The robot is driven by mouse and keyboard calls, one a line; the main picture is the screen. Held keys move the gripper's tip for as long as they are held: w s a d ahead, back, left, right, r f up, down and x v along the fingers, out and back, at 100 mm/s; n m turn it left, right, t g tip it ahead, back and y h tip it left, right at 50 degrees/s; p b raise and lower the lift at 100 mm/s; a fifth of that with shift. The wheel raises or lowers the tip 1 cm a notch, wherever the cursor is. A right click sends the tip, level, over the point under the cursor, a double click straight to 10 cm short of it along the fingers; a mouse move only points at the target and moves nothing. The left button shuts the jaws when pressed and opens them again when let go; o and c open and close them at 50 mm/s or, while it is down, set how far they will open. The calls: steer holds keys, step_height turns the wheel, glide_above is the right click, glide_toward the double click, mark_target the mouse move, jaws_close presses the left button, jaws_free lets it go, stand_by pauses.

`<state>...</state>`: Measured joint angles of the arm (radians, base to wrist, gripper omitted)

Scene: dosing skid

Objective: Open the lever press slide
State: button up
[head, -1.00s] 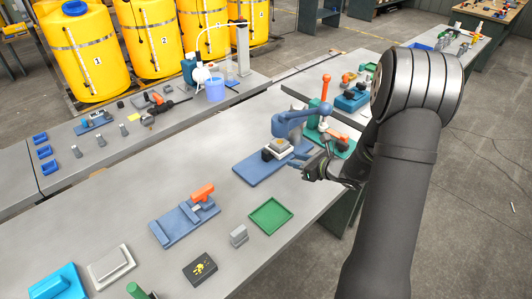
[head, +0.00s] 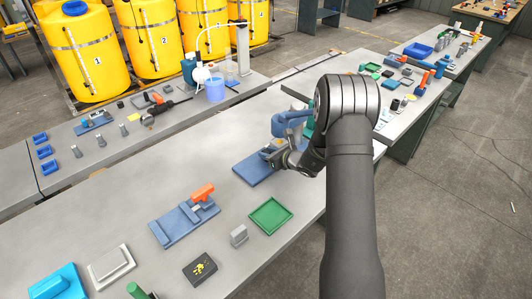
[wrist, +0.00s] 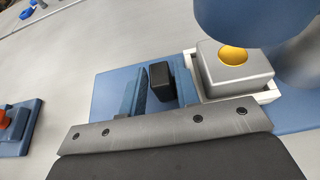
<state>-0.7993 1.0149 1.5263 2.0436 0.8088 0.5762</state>
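The lever press has a blue base plate (head: 253,171) and a blue upper body (head: 288,121) on the main bench; my arm hides its orange-topped lever. In the wrist view, a pale tray (wrist: 272,95) holds a grey block (wrist: 236,72) with a yellow round top, partly under the blue press head (wrist: 250,18). My gripper (head: 283,157) is at the press, close to the handle.
A blue fixture (head: 182,222) with an orange handle and a green tray (head: 270,216) lie nearer on the bench. A grey block (head: 239,236) stands between them. Bare bench lies left of the press. Several more items stand on the bench behind my arm.

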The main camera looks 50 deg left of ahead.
mark_target(249, 171)
steer(key=shift+a+f, duration=0.25)
steer(key=shift+a, duration=0.35)
jaws_close()
steer(key=s, duration=0.9)
jaws_free()
steer(key=shift+w, duration=0.1)
